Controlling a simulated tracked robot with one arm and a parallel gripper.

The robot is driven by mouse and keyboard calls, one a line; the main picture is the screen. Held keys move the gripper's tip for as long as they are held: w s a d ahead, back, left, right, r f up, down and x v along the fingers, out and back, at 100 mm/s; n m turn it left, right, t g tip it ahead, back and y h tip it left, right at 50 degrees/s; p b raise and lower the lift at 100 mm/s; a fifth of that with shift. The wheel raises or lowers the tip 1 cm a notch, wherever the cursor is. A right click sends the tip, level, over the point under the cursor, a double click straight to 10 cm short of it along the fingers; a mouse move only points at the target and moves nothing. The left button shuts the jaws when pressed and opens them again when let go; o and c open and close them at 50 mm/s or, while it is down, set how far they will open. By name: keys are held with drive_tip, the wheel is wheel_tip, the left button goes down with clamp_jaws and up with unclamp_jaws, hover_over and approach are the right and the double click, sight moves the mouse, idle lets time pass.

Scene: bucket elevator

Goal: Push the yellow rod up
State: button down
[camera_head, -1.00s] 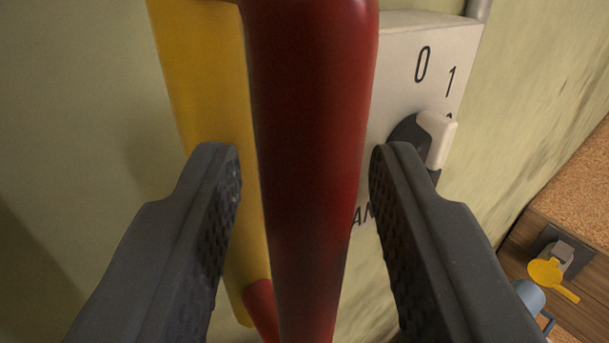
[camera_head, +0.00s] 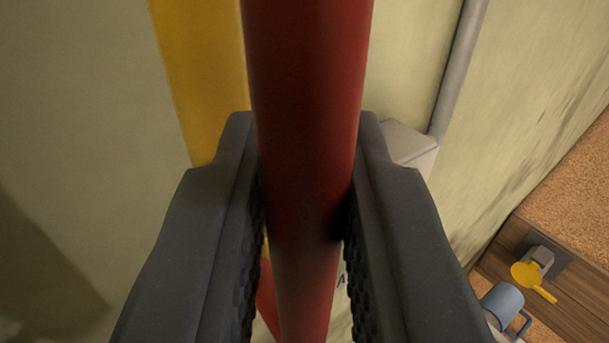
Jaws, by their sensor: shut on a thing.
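A thick red bar (camera_head: 310,70) runs lengthwise through the middle of the camera view, close in front. My gripper (camera_head: 305,140) is shut on it, with one dark finger on each side. The yellow rod (camera_head: 203,75) lies behind and to the left of the red bar, near the pale wall. Its lower part is hidden by my left finger. A short red piece (camera_head: 267,300) shows beside the bar at the bottom. The bar's upper end is out of view.
A grey-white box (camera_head: 410,145) with a grey pipe (camera_head: 460,65) sits on the wall behind my right finger, mostly hidden. At the lower right are a blue mug (camera_head: 503,305), a yellow-handled fixture (camera_head: 530,275) and a corkboard surface (camera_head: 565,185).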

drive_tip(key=shift+r, duration=0.65)
drive_tip(key=c, duration=1.4)
unclamp_jaws()
drive_tip(key=shift+c, duration=0.2)
drive_tip(key=shift+f, duration=0.15)
drive_tip(key=shift+s, duration=0.1)
